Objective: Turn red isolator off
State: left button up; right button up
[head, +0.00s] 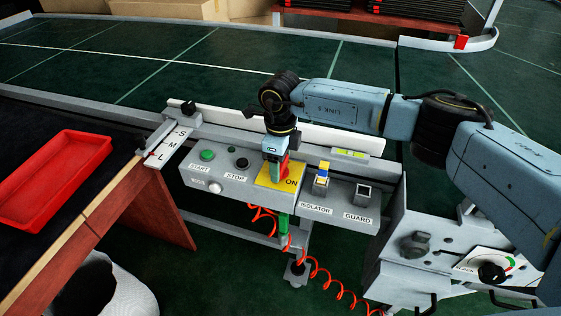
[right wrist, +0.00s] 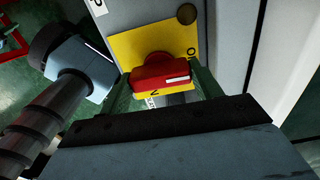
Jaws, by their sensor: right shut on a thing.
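The red isolator (head: 284,166) is a rotary handle on a yellow plate (head: 291,179) marked ON, on the grey control box. In the right wrist view the red handle (right wrist: 160,72) lies crosswise on the yellow plate (right wrist: 128,47), with a white mark at its right end. My right gripper (head: 277,163) reaches down onto the handle from above. In the right wrist view its green fingers (right wrist: 160,85) stand on either side of the handle, shut on it. The gripper hides part of the plate in the head view. My left gripper is not in view.
Left of the isolator are a green START button (head: 207,155) and a black STOP button (head: 242,163). To the right are a blue and yellow part (head: 321,179) and a GUARD socket (head: 364,192). A red tray (head: 68,181) lies on the left table. A red coiled cable (head: 322,275) hangs below.

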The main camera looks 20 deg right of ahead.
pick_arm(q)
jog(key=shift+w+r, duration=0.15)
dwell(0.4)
pick_arm(e)
jog(key=o, duration=1)
jog(key=shift+r, duration=0.15)
jog(key=shift+r, duration=0.35)
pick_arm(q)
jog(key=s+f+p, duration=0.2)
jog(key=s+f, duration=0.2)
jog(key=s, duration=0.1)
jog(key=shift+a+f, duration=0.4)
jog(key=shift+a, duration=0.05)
pick_arm(e)
notch_tip(320, 180, up, 12)
jog(key=shift+r, duration=0.25)
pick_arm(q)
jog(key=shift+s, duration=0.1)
